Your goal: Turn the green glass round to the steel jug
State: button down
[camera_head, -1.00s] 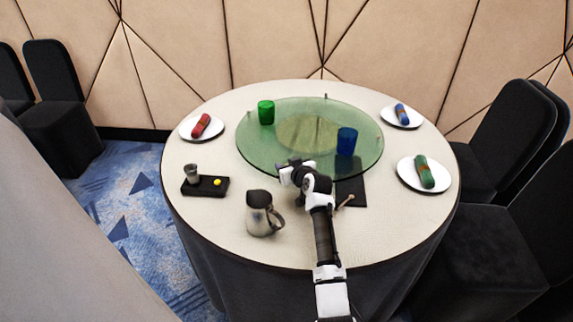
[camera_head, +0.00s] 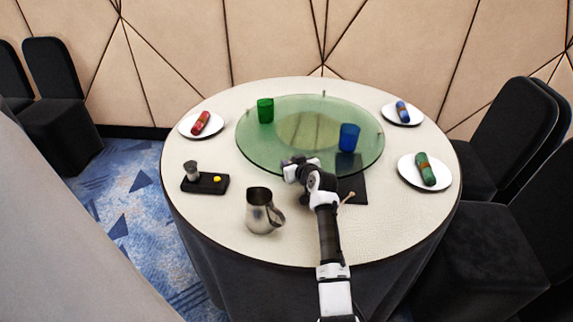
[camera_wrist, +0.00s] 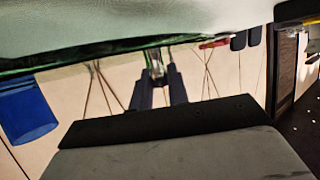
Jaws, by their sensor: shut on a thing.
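The green glass (camera_head: 265,111) stands upright on the far left part of the round glass turntable (camera_head: 255,147). The steel jug (camera_head: 262,212) stands on the tablecloth at the near side, left of my arm. My gripper (camera_head: 292,166) is at the near rim of the turntable, right of and beyond the jug. It is shut on a small rim peg, mostly hidden by the gripper in the head view; a shiny upright piece (camera_wrist: 155,66) shows at the rim in the wrist view. The green glass cannot be made out in the wrist view.
A blue glass (camera_head: 349,138) stands on the turntable's right; it also shows in the wrist view (camera_wrist: 26,110). A dark mat (camera_head: 352,189) lies right of my gripper. A black tray (camera_head: 205,184) holds a small cup. Plates with rolled napkins lie around; black chairs stand right.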

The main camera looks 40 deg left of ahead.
jog(key=w+d, duration=0.1)
jog(key=d, duration=0.1)
jog(key=w+d+b, duration=0.2)
jog(key=d, duration=0.1)
jog(key=shift+d+f, duration=0.1)
jog(key=shift+d, duration=0.2)
jog(key=shift+s, duration=0.1)
jog(key=shift+a, duration=0.1)
jog(key=c, duration=1.4)
grip_release()
jog(key=shift+o, duration=0.2)
jog(key=b+v, duration=0.3)
jog(key=v, duration=1.1)
